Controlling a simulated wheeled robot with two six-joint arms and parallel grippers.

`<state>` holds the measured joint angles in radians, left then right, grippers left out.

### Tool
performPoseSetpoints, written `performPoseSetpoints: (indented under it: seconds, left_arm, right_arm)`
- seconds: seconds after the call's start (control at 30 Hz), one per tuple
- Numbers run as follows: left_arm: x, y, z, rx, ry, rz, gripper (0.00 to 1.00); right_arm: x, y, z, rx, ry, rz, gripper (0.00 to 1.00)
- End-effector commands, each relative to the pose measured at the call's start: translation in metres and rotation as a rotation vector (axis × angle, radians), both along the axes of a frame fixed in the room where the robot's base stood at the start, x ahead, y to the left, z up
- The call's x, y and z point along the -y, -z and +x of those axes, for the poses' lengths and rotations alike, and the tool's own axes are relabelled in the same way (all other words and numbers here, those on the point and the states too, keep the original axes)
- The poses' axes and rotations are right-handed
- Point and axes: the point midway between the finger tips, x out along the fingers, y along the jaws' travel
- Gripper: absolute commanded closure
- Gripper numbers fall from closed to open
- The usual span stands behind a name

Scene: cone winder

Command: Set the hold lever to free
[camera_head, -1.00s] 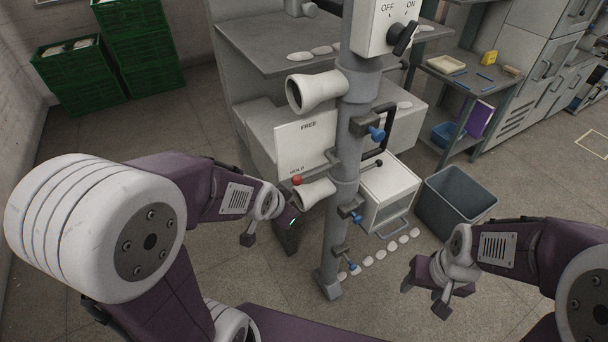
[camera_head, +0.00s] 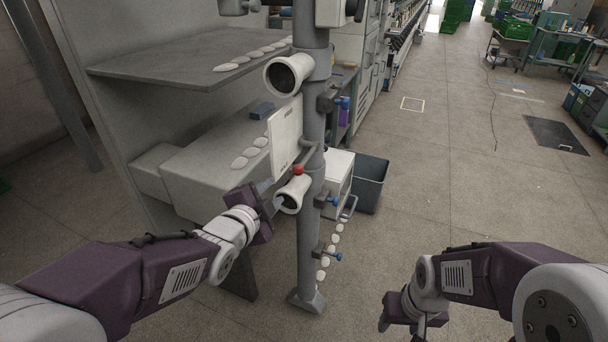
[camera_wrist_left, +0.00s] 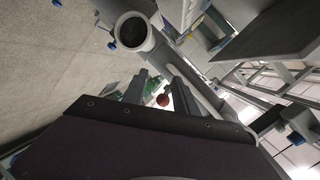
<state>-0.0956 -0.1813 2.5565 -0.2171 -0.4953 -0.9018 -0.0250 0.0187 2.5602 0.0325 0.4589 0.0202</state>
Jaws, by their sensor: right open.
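The hold lever's red knob (camera_head: 298,169) is at the lower end of the white plate (camera_head: 284,140) on the grey post (camera_head: 310,235). The plate's lettering is too small to read now. My left gripper (camera_head: 270,196) is open, just left of and below the knob, near the lower white funnel (camera_head: 293,193). In the left wrist view the red knob (camera_wrist_left: 163,100) shows in the gap between the two fingers (camera_wrist_left: 160,88); I cannot tell how deep it lies. My right gripper (camera_head: 402,324) is open and empty, low at the right over the floor.
An upper white funnel (camera_head: 285,75) and blue-knobbed clamps (camera_head: 337,202) stick out from the post. A grey shelf (camera_head: 190,55) with white oval pieces stands behind at left. A dark bin (camera_head: 370,183) stands behind the post.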

Motion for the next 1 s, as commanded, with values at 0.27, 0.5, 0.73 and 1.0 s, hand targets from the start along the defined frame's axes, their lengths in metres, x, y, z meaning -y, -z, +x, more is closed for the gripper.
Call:
performPoseSetpoints:
  seconds: [0.27,0.5,0.73,1.0]
  left_arm:
    - [0.021,-0.009,0.001,0.252,0.111,0.144,0.66]
    - [0.031,-0.025,-0.003,0.387,0.157,0.223,0.66]
    - [0.036,-0.028,0.012,0.385,0.16,0.222,0.66]
    - [0.056,-0.026,0.073,0.384,0.158,0.222,0.66]
  right_arm:
    - [0.0,0.049,0.0,0.0,0.0,0.0,0.45]
    - [0.0,0.062,0.0,0.0,0.0,0.0,0.45]
    - [0.0,0.055,0.0,0.0,0.0,0.0,0.45]
    - [0.0,0.051,0.0,0.0,0.0,0.0,0.45]
